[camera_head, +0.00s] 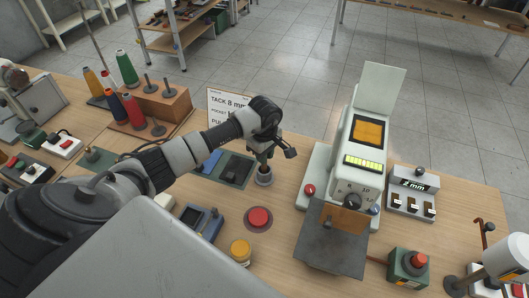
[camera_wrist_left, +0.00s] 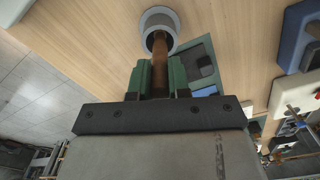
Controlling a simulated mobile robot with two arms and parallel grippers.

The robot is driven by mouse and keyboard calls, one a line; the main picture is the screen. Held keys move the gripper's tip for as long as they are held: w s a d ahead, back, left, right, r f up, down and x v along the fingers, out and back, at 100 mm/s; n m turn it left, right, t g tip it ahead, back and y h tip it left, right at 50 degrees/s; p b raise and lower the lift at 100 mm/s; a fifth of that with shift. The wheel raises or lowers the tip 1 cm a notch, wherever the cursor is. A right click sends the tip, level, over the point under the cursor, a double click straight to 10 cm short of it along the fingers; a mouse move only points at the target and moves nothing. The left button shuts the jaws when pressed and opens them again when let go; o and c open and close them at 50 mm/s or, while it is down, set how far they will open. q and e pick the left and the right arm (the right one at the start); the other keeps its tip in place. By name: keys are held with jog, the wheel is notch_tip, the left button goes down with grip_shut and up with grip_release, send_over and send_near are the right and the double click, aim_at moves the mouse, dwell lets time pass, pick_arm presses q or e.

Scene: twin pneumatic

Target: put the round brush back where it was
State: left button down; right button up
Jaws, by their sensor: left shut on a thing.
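My left gripper (camera_head: 264,155) points down over the table in the head view. In the left wrist view its green fingers (camera_wrist_left: 161,78) are shut on the brown handle of the round brush (camera_wrist_left: 160,58). The brush's far end reaches the opening of a small round grey cup (camera_wrist_left: 160,22). The cup also shows in the head view (camera_head: 264,178), just below the fingers, standing on the table. The brush's far end is hidden by the cup's rim, so I cannot tell how deep it sits. My right gripper is not in view.
A green mat with dark pads (camera_head: 238,168) lies left of the cup. A red button (camera_head: 258,218) and a yellow-topped jar (camera_head: 240,250) stand nearer. A pale machine (camera_head: 350,150) stands to the right. A white sign (camera_head: 225,105) stands behind my arm.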

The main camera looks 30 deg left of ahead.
pick_arm(q)
jog(key=shift+f, duration=0.1)
jog(key=shift+f+b, duration=0.1)
jog(key=shift+b, duration=0.2)
jog(key=c, duration=1.1)
grip_release()
notch_tip(320, 180, up, 12)
jog(key=shift+r+b, duration=0.2)
jog(key=shift+b, duration=0.65)
